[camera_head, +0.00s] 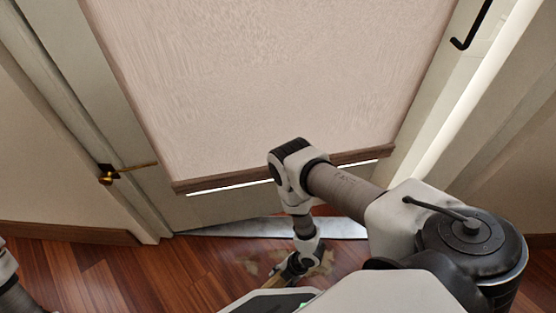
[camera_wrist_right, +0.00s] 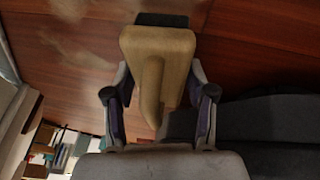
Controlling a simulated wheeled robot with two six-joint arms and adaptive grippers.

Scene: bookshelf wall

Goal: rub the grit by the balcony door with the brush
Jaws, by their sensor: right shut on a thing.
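My right gripper (camera_head: 293,268) is low over the wooden floor, just in front of the balcony door (camera_head: 215,207). It is shut on the brush, which the right wrist view shows as a tan wooden block (camera_wrist_right: 158,48) with a curved handle between the fingers (camera_wrist_right: 160,105) and a dark edge at its far end. The grit is a dull tan smear on the floor (camera_head: 325,262), beside and partly behind the gripper. Pale smears also show in the right wrist view (camera_wrist_right: 88,30). I cannot tell whether the bristles touch the floor. My left gripper is out of view.
A pale blind (camera_head: 270,80) covers most of the door. A brass handle (camera_head: 128,171) is at left and a black handle (camera_head: 472,25) at upper right. A light threshold (camera_head: 235,228) lies along the door's foot. The floor at left (camera_head: 100,270) is clear.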

